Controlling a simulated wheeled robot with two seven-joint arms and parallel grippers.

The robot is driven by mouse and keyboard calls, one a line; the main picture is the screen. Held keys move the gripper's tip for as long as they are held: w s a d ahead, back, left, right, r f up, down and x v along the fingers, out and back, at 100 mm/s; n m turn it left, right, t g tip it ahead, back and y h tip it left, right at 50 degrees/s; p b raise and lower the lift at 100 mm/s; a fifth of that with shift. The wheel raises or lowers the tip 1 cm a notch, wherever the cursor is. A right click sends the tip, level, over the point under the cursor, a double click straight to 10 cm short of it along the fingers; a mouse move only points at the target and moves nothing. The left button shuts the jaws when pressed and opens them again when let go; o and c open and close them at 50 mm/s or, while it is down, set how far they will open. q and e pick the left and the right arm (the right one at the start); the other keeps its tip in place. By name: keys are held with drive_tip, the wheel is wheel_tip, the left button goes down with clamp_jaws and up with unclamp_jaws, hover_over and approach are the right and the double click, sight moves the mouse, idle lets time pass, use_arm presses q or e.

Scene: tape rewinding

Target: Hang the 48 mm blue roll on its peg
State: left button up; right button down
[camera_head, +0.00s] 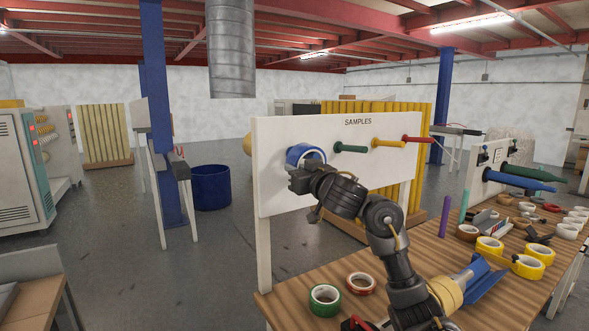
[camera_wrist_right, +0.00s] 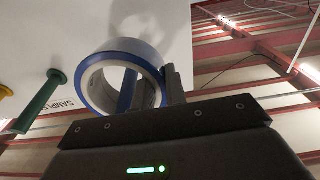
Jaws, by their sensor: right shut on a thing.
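The blue roll (camera_head: 293,155) is upright at the left end of the white SAMPLES board (camera_head: 281,190), close to its face. My right gripper (camera_head: 299,177) is shut on the lower edge of the roll. In the right wrist view the roll (camera_wrist_right: 149,58) is a blue ring with a pale core, and a dark finger (camera_wrist_right: 174,86) shows at its right side. A blue peg (camera_wrist_right: 127,90) shows through the roll's hole; I cannot tell how far the roll is around it. My left gripper is not in view.
Green (camera_head: 350,148), yellow (camera_head: 388,143) and red (camera_head: 417,139) pegs stick out bare to the right. On the wooden bench (camera_head: 490,305) below lie a green roll (camera_head: 325,299), a red roll (camera_head: 361,283) and several yellow rolls. Open floor lies left of the board.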

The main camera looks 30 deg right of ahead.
drive_tip(key=c, duration=1.3)
unclamp_jaws()
drive_tip(key=shift+c, duration=0.2)
drive_tip(key=s+p, duration=0.3)
drive_tip(key=s, duration=0.8)
drive_tip(key=shift+f, duration=0.45)
drive_tip(key=shift+w+a, duration=0.1)
